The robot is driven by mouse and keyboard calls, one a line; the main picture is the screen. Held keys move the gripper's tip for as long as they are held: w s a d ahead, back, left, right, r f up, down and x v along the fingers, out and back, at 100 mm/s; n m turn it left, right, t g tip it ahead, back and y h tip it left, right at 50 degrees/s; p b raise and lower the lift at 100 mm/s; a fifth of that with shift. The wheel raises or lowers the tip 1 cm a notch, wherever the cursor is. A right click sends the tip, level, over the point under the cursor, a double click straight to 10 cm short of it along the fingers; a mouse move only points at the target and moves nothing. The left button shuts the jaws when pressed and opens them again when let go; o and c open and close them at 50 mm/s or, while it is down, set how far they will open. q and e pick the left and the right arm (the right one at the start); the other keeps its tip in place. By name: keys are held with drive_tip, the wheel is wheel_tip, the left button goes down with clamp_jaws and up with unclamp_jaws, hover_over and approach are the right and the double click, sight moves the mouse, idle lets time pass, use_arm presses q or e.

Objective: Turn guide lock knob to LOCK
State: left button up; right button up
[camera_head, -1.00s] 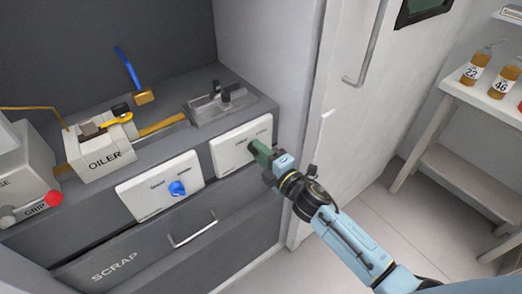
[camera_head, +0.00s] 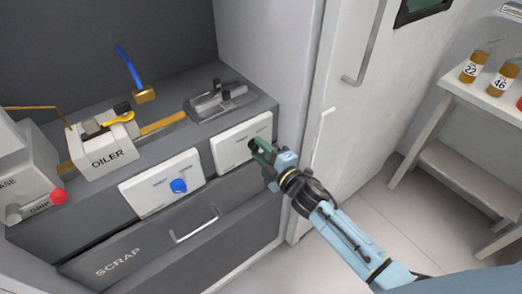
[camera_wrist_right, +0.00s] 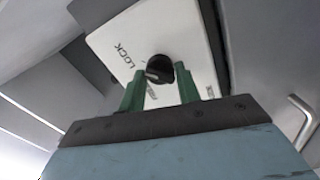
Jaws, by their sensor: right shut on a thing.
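The guide lock knob is a small black knob (camera_wrist_right: 160,68) on a white panel (camera_wrist_right: 112,40), with the word LOCK printed to its left in the right wrist view. A second label below the knob is too small and partly covered to read. A pale mark shows on the knob's lower left; I cannot tell its exact setting. My right gripper (camera_wrist_right: 160,82) has its green fingers on either side of the knob, shut on it. In the head view the right gripper (camera_head: 262,153) reaches this panel (camera_head: 228,145) from the lower right. My left gripper is not in view.
A second white panel (camera_head: 145,195) with a blue knob (camera_head: 179,186) sits to the left, above the SCRAP drawer (camera_head: 150,257). The OILER block (camera_head: 108,155) and a metal guide block (camera_head: 218,102) stand on the bench. A white cabinet door (camera_head: 345,120) stands close on the right.

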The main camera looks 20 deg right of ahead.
drive_tip(key=o, duration=1)
drive_tip(key=shift+c, duration=0.2)
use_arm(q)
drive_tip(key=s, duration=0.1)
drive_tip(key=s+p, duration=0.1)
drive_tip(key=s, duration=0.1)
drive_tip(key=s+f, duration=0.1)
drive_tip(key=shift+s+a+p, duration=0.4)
use_arm(e)
drive_tip(key=v, duration=1.3)
drive_tip(key=shift+s, duration=0.2)
